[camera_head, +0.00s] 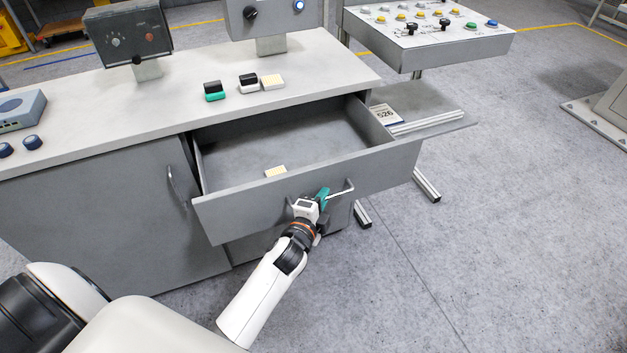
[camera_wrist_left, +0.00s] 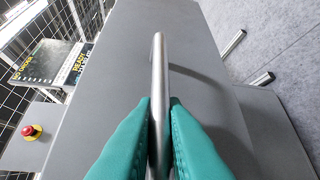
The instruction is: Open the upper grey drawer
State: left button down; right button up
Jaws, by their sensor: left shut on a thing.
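The upper grey drawer (camera_head: 383,168) is pulled out from the grey cabinet in the head view, and its inside shows. A small cream block (camera_head: 275,171) lies inside it near the front. The drawer's metal bar handle (camera_head: 342,191) is on its front panel. My left gripper (camera_head: 322,197) is at the handle, with teal fingers shut on it. In the left wrist view the two teal fingers (camera_wrist_left: 159,130) press on both sides of the handle bar (camera_wrist_left: 159,75), with the drawer front (camera_wrist_left: 110,90) behind. My right gripper is not in view.
The countertop (camera_head: 180,100) holds small blocks (camera_head: 248,82) and control boxes (camera_head: 130,35). A side shelf (camera_head: 440,112) and a button panel (camera_head: 430,30) stand at the right. A cabinet door handle (camera_head: 177,188) sticks out left of the drawer.

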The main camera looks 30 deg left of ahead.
pick_arm(q)
jog(key=shift+s+d, duration=1)
jog(key=shift+d, duration=0.15)
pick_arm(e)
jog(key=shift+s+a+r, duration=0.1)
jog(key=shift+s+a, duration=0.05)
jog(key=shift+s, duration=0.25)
pick_arm(q)
jog(key=c, duration=1.5)
grip_release()
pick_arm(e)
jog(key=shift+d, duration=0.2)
